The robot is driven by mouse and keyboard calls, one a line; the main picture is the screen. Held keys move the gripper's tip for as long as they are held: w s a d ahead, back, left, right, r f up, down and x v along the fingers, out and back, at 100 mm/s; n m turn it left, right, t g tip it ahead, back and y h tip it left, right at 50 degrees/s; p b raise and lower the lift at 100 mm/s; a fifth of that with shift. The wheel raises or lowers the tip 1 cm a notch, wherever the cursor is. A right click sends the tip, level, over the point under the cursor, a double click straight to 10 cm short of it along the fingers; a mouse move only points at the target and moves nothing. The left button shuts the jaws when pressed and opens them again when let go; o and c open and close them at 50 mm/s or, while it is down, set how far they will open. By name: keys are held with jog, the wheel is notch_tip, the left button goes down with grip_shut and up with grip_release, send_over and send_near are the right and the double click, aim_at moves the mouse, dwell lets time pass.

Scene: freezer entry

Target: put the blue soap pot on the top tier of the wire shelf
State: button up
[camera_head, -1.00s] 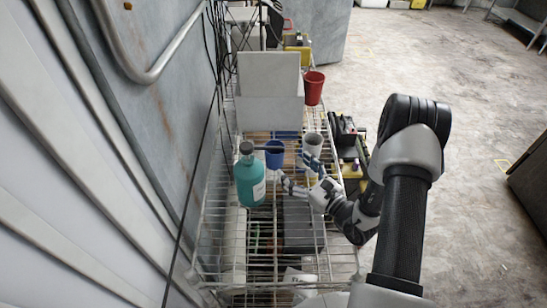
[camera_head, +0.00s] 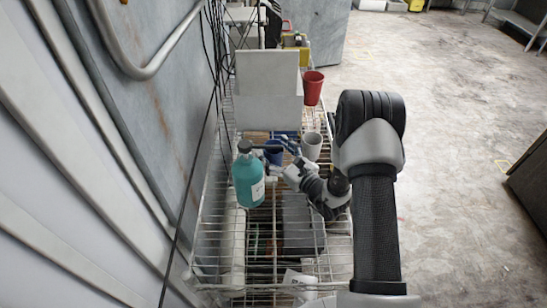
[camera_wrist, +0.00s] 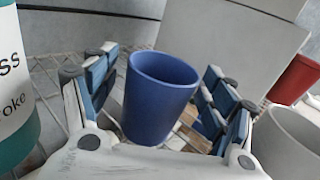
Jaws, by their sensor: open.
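The blue soap pot (camera_head: 275,152) is a plain, cup-shaped vessel standing upright on the wire shelf (camera_head: 214,235), partly hidden behind the bottle's pump and my fingers. In the wrist view the blue pot (camera_wrist: 158,98) sits between the spread fingers of my gripper (camera_wrist: 160,70), with visible gaps on both sides. My gripper (camera_head: 283,152) is open and low beside the pot in the head view. The wire shelf's upper deck is seen from above, with items visible through its wires below.
A teal pump bottle (camera_head: 247,178) stands close left of the pot. A white-grey cup (camera_head: 312,147) is close on the right. A red cup (camera_head: 313,88) and grey boxes (camera_head: 267,75) stand behind. A wall with cables borders the left. The front deck is largely clear.

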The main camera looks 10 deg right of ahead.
jog(key=shift+c, duration=0.3)
jog(key=c, duration=1.1)
jog(key=shift+c, duration=0.2)
